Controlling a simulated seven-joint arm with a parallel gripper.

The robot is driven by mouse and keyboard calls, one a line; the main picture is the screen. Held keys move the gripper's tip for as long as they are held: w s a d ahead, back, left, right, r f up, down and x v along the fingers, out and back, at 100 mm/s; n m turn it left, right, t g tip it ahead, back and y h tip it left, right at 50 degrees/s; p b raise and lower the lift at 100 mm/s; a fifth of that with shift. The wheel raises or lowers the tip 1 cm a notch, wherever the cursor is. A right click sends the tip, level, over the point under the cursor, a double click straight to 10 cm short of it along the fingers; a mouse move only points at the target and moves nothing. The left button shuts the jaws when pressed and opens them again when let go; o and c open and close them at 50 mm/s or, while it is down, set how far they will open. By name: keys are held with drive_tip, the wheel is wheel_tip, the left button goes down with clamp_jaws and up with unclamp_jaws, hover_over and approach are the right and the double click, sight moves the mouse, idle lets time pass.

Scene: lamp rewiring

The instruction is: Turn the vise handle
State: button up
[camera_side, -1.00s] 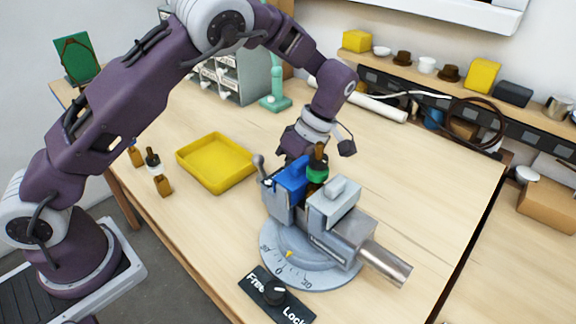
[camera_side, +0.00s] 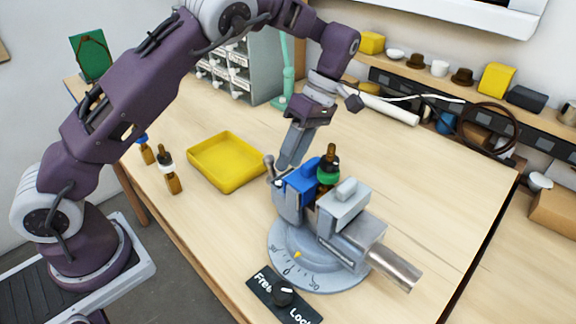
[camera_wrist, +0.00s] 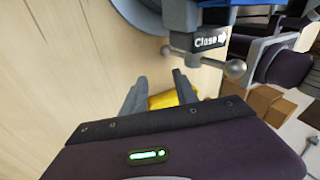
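The grey vise (camera_side: 355,255) stands on a round graduated base, with a blue jaw piece (camera_side: 300,184) and a grey jaw. An amber bottle with a green collar (camera_side: 328,168) stands upright at the jaws. The vise handle (camera_side: 269,165) is a bar with ball ends at the vise's left end; it also shows in the wrist view (camera_wrist: 235,68), beside a "Close" arrow label. My gripper (camera_side: 290,164) is just behind and right of the handle in the side view. In the wrist view its fingers (camera_wrist: 160,77) are apart and empty, short of the handle bar.
A yellow tray (camera_side: 194,165) lies left of the vise, with dropper bottles (camera_side: 171,178) near the table's left edge. A Free/Lock knob (camera_side: 283,293) sits in front. A drawer cabinet (camera_side: 258,72) stands behind. The table right of the vise is clear.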

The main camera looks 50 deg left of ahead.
sight(264, 158)
drive_tip(key=shift+o, duration=0.2)
drive_tip(key=s+a+h, duration=0.1)
drive_tip(key=s+a+f+g+h, duration=0.1)
drive_tip(key=s, duration=0.1)
drive_tip(key=s+a+g+h, duration=0.1)
drive_tip(key=shift+s+f+h, duration=0.15)
drive_tip(key=shift+f+h, duration=0.25)
drive_tip(key=s+h, duration=0.1)
drive_tip(key=h, duration=0.1)
drive_tip(key=s+a+h, duration=0.1)
drive_tip(key=s+h, duration=0.1)
drive_tip(key=shift+s+a+m+h, duration=0.1)
drive_tip(key=shift+s+m+h, duration=0.05)
drive_tip(key=shift+m+h, duration=0.25)
wheel_tip(264, 158, up, 6)
drive_tip(key=s+n+t+h, duration=0.1)
drive_tip(key=s+t+h, duration=0.1)
drive_tip(key=t+h, duration=0.8)
drive_tip(key=d, duration=0.2)
drive_tip(key=w+d, duration=0.1)
drive_tip(key=d, duration=0.3)
drive_tip(key=shift+w+d+r, duration=0.2)
drive_tip(key=shift+w, duration=0.2)
clamp_jaws()
